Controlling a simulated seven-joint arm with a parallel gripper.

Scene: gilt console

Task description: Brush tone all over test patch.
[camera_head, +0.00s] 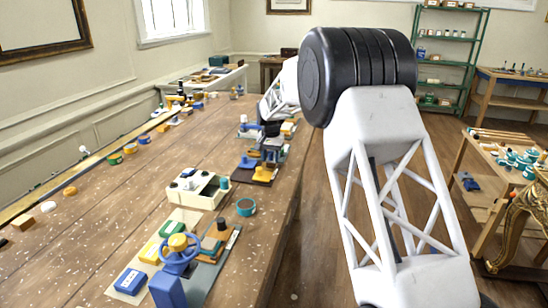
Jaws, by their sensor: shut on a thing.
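My gripper (270,146) is small and far off, at the end of my white arm, low over the right part of the long wooden bench. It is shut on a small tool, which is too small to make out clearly. My gripper and wrist hide part of this spot.
A cream tray with compartments (181,197), a teal round tin (246,207) and a blue handwheel device (177,262) stand nearer on the bench (110,200). Small pots line its left edge. My arm passes along its right edge. A side table (480,150) stands at right.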

